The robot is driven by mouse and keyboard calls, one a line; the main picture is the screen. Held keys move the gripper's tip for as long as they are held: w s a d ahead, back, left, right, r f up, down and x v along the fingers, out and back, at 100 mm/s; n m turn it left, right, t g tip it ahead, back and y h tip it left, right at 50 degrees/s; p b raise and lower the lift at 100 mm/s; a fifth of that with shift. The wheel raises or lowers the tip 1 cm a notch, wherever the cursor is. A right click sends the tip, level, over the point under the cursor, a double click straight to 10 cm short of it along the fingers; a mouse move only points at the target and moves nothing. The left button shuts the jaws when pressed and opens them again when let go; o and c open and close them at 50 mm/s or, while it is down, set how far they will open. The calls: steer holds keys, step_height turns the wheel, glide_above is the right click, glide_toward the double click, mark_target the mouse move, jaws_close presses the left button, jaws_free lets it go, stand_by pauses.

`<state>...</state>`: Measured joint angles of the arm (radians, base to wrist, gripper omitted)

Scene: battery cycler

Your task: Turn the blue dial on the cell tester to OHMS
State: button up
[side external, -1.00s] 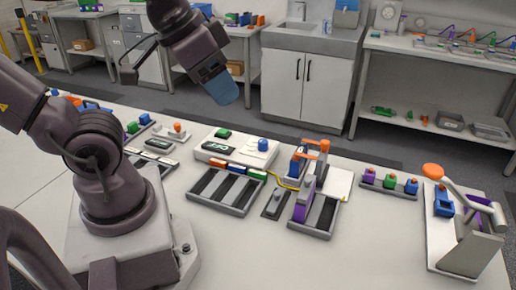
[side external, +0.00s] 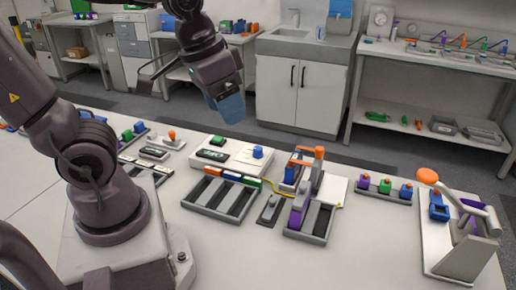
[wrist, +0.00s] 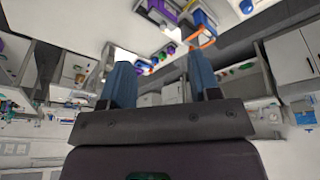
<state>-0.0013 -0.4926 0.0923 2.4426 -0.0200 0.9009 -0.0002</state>
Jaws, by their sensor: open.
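The cell tester (side external: 236,160) is a white box on the bench, with a dark display (side external: 212,155) and a green block (side external: 217,141) on top. Its blue dial (side external: 257,152) stands on the right part of the top. The dial's pointing direction and labels are too small to read. My gripper (side external: 230,110), with translucent blue fingers, hangs in the air above and behind the tester, apart from the dial. In the wrist view my gripper (wrist: 162,82) is open, with nothing between its two blue fingers. I cannot make out the dial in the wrist view.
A slotted tray (side external: 222,199) lies in front of the tester. A fixture with orange-topped clamps (side external: 305,160) stands close to its right, with a yellow cable between. A rack of coloured blocks (side external: 385,190) and an orange-knobbed lever press (side external: 462,225) are further right.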

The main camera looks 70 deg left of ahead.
steer(key=w+a+f+n+g+h, duration=0.1)
steer(key=w+a+f+n+g, duration=0.2)
steer(key=w+a+f+n, duration=0.4)
steer(key=n+y, duration=0.1)
steer(key=n, duration=1.8)
glide_toward(258, 148)
step_height(258, 148, down, 10)
steer(key=shift+w+d+f, duration=0.1)
steer(key=shift+w, duration=0.05)
steer(key=c, duration=0.9)
